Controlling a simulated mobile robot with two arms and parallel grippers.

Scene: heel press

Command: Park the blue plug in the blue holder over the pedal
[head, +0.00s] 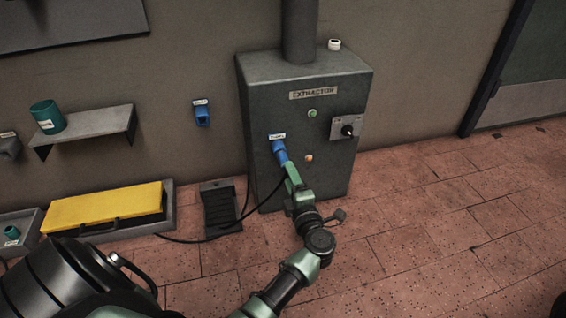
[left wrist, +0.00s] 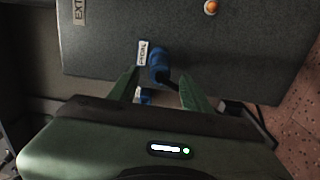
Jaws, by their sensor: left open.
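The blue plug (head: 280,152) sits in the front of the grey extractor cabinet, under a small white label. It also shows in the left wrist view (left wrist: 158,64). My left gripper (head: 288,168) is just in front of it, with its green fingers open. In the left wrist view the fingertips (left wrist: 160,76) are on either side of the plug; contact cannot be told. The blue holder (head: 202,115) is on the wall left of the cabinet, and partly shows in the left wrist view (left wrist: 144,97). The pedal (head: 221,207) is on the floor below it. My right gripper is out of view.
The cabinet (head: 318,85) carries buttons and a switch (head: 347,128). A black cable (head: 185,241) runs over the floor near the pedal. A yellow case (head: 105,207), a shelf (head: 90,125) and a teal cup (head: 47,117) are at left.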

